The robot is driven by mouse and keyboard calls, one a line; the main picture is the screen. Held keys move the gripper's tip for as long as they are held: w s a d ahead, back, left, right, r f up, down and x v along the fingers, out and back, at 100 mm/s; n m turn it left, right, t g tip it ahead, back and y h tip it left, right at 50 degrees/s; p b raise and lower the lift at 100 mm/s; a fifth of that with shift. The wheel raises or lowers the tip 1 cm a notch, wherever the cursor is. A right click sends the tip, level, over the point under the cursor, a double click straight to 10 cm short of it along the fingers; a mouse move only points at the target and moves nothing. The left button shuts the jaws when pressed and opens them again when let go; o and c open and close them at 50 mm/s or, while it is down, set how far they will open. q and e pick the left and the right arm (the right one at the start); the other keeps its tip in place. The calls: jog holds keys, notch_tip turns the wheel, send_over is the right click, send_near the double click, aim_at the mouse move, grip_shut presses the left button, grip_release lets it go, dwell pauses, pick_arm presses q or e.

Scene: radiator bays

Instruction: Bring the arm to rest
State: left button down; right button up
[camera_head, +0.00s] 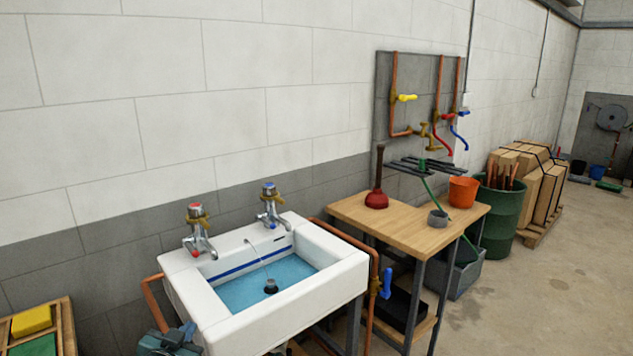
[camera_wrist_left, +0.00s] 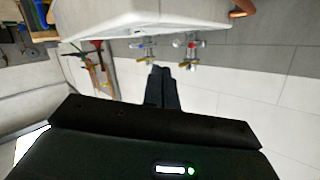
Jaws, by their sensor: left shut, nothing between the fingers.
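My right gripper is in neither view.
The white sink (camera_head: 335,274) holds water and a dark plug, with a red-topped tap (camera_head: 198,236) and a blue-topped tap (camera_head: 270,205) behind. A wooden bench (camera_head: 400,233) with a plunger (camera_head: 377,190) stands right. Open floor (camera_head: 545,290) lies beyond.

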pick_arm(q)
jog(key=s+d+f+g+h, duration=0.1)
jog(key=s+d+f, duration=0.3)
jog(key=s, duration=0.5)
jog(key=s+d+f+g+h, duration=0.1)
jog(key=s+d+f+g, duration=0.1)
jog(key=s, duration=0.8)
jog(key=s+d+f+g, duration=0.1)
jog(key=s+d+f, duration=0.4)
jog(key=s, duration=0.5)
jog(key=shift+s+d+f+n+h, duration=0.2)
jog(key=shift+d+f+n+h, duration=0.15)
jog(key=shift+d, duration=0.65)
